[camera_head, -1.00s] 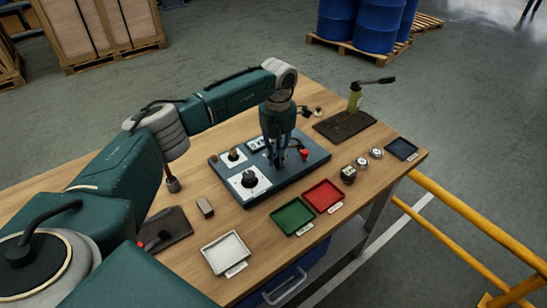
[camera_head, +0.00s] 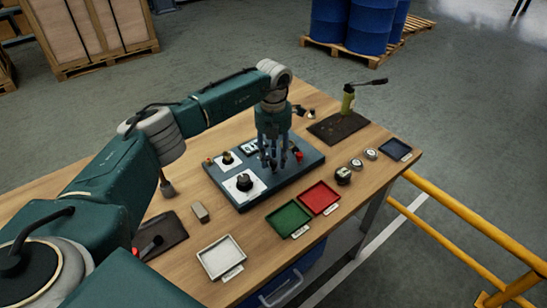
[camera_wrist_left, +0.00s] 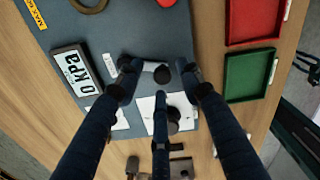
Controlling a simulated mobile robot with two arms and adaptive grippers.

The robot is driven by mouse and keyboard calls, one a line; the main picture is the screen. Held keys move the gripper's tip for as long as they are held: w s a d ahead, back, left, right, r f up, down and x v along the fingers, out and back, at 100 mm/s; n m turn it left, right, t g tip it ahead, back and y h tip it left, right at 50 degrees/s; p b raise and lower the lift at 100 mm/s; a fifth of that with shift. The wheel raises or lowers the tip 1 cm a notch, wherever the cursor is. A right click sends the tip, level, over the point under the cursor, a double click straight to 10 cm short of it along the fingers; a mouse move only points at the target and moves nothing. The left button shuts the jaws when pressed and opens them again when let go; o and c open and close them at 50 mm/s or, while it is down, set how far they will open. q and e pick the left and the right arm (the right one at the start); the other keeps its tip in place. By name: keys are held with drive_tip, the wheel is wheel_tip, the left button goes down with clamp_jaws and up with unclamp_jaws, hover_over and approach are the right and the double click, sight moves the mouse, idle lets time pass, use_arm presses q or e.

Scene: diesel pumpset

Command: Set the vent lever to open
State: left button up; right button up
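The vent lever seems to be the short pale bar with a black ball end (camera_wrist_left: 160,73) on the blue-grey panel (camera_wrist_left: 110,30). I cannot read a label on it. In the head view my left gripper (camera_head: 274,162) points down over the panel (camera_head: 300,176) and hides that spot. In the left wrist view the gripper's fingers (camera_wrist_left: 160,80) are spread, two of them on either side of the bar. The gripper is open, and I cannot tell whether a finger touches the bar. My right gripper is not in view.
Green (camera_head: 288,219), red (camera_head: 320,198) and white (camera_head: 220,257) trays lie in front. A green hand pump (camera_head: 348,99) stands behind right.

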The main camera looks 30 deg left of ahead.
sight(273, 162)
use_arm(q)
wheel_tip(273, 162, up, 12)
idle(0.6)
drive_tip(key=shift+s+f, duration=0.1)
idle(0.4)
